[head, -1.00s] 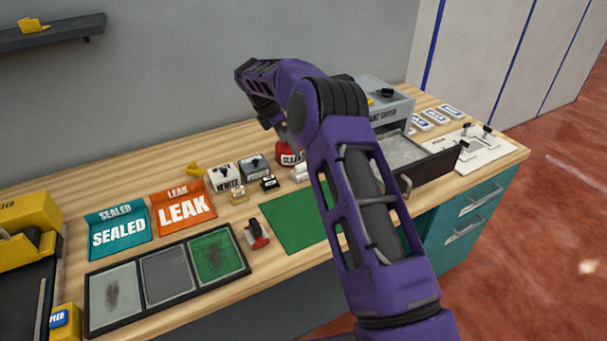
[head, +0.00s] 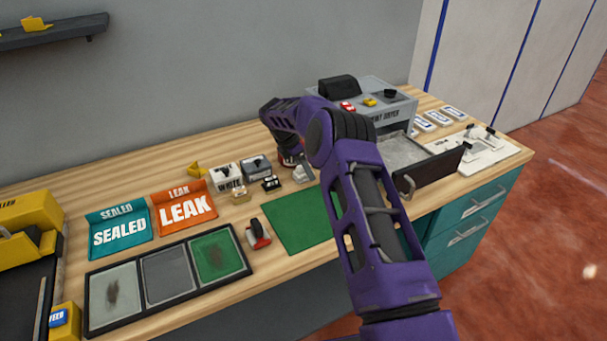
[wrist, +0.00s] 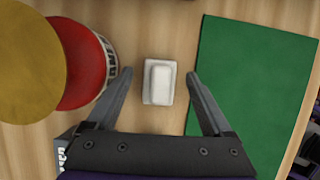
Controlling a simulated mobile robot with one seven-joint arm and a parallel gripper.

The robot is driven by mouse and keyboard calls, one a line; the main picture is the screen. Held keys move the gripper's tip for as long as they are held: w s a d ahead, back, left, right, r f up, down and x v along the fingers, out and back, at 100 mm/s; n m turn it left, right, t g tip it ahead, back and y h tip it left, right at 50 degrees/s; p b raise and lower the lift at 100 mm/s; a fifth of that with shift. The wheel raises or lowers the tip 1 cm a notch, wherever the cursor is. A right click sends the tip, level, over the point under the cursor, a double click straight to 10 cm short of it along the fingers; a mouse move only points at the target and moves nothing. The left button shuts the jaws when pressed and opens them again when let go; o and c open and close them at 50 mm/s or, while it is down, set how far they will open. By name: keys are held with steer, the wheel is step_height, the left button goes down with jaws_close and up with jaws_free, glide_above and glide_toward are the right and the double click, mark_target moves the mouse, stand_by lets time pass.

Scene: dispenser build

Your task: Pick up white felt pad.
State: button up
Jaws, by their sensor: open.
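The white felt pad (wrist: 159,82) is a small pale block on the wooden bench, seen from above in the wrist view. My gripper (wrist: 159,73) is open, with one finger on each side of the pad and a visible gap to both. The fingers look apart from the pad; how high they are above the bench I cannot tell. In the head view my gripper (head: 301,173) is low at the bench behind the green mat, and it largely covers the pad there.
A red round container (wrist: 85,62) with a yellow top stands close left of the pad in the wrist view. The green mat (wrist: 250,85) lies to the right.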

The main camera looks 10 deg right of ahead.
jaws_close()
stand_by(0.3)
steer(key=shift+r, duration=0.1)
step_height(320, 180, up, 10)
steer(key=shift+f+p, duration=0.1)
steer(key=shift+p, duration=0.3)
